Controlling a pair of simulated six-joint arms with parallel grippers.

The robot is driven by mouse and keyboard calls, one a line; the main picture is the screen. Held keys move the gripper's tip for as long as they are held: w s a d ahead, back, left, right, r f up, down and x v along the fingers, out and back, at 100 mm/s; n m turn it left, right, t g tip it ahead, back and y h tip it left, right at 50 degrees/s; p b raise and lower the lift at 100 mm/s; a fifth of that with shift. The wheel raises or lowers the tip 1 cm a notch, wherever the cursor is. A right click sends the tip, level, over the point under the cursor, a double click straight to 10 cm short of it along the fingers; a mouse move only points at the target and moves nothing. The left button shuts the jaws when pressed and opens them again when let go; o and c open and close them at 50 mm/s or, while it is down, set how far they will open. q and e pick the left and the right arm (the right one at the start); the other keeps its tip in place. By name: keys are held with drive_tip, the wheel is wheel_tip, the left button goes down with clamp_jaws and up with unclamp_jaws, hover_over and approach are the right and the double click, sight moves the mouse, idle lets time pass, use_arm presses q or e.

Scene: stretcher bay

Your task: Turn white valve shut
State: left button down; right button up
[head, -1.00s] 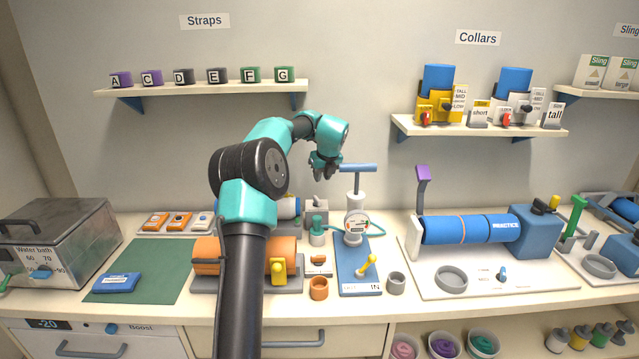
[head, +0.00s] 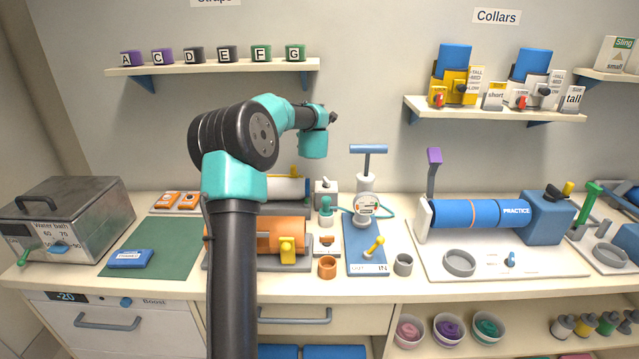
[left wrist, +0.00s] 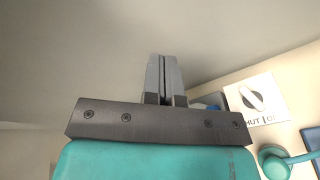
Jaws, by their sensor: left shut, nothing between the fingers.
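The white valve (head: 325,193) is a small box with a pale lever on top, at the back of the bench behind the green bulb. In the left wrist view, the white valve's knob (left wrist: 251,98) sits on a white plate at the right, with partly cut lettering reading "HUT" and "O". The knob lies at a slant. My left gripper (head: 333,117) is raised well above the valve near the back wall, apart from it. In the left wrist view, its fingers (left wrist: 164,62) are shut with nothing between them. My right gripper is not in view.
A hand pump (head: 366,185) with a blue T-handle, gauge and yellow lever stands right of the valve. An orange cylinder (head: 275,235) is in front, partly behind my arm. A strap shelf (head: 215,68) is above left. The wall near my gripper is bare.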

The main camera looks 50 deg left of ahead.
use_arm(q)
drive_tip(key=d+m+t+h, duration=0.1)
drive_tip(key=m+t+h, duration=0.1)
drive_tip(key=m, duration=0.3)
drive_tip(key=m+g+h, duration=0.4)
drive_tip(key=m+h, duration=0.3)
drive_tip(key=m, duration=1.1)
approach(324, 186)
drive_tip(key=a+v, duration=0.1)
drive_tip(key=v, duration=0.3)
drive_tip(key=shift+d+f, duration=0.15)
drive_tip(key=shift+d, duration=0.25)
drive_tip(key=shift+w, duration=0.15)
drive_tip(key=x, duration=1)
drive_tip(key=shift+d, duration=0.1)
